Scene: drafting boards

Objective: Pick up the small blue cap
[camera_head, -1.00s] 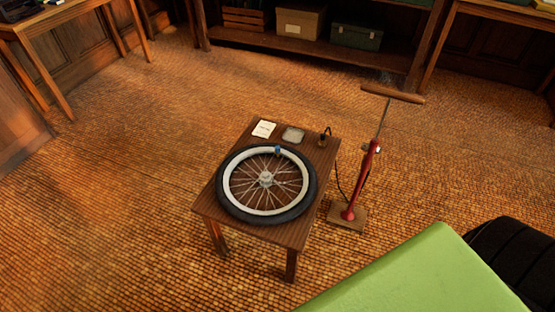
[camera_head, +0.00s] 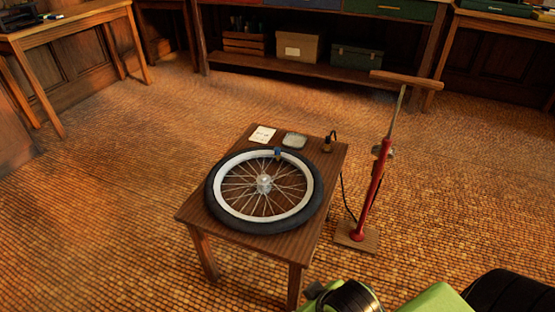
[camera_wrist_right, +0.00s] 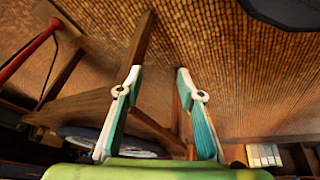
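The small blue cap (camera_head: 277,153) shows as a tiny blue spot at the far side of the wheel's pale rim. The bicycle wheel (camera_head: 221,208), with a black tyre and metal spokes, lies flat on a small wooden table (camera_head: 190,212). My right gripper (camera_wrist_right: 158,75) has its two teal-and-white fingers apart with nothing held between them. In the right wrist view, part of the wheel (camera_wrist_right: 110,142) shows low behind the fingers, beside the table's legs. The cap cannot be made out there. My left gripper is not in view.
A white card (camera_head: 263,134), a small grey dish (camera_head: 294,140) and a small dark item with a bent top (camera_head: 328,144) lie along the table's far edge. A red floor pump (camera_head: 371,195) stands close to its right. Open floor lies to the left.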

